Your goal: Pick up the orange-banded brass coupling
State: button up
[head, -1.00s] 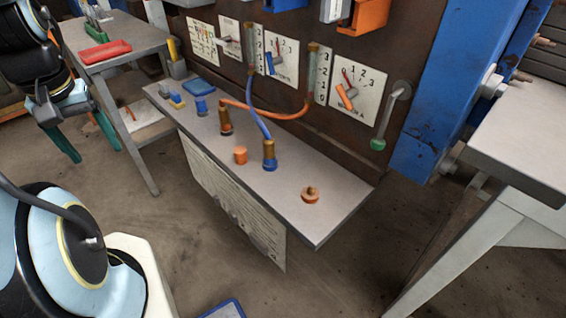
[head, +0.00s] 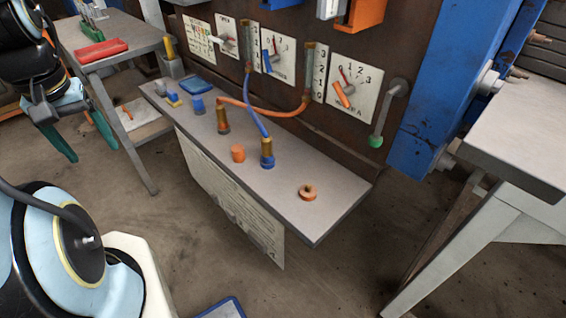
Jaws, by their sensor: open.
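The orange-banded brass coupling (head: 223,123) stands upright on the grey shelf (head: 290,217), left of the middle. Its brass body has an orange band near its foot, and the orange hose (head: 262,110) runs up to it. A similar brass coupling with a blue band (head: 267,155) stands to its right, on the end of the blue hose (head: 256,112). My gripper (head: 89,143) is at the far left, by the side table and well apart from the shelf. Its two green fingers are spread and nothing shows between them.
An orange cap (head: 238,153) and an orange ring (head: 308,193) sit on the shelf. Blue pieces (head: 197,105) are at its left end. The side table (head: 128,48) holds a red case (head: 101,48). A board with dials and a lever (head: 378,140) rises behind the shelf.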

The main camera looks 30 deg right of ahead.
aim_at(222, 121)
jog(key=i+j+z, duration=0.6)
jog(key=i+j, duration=0.3)
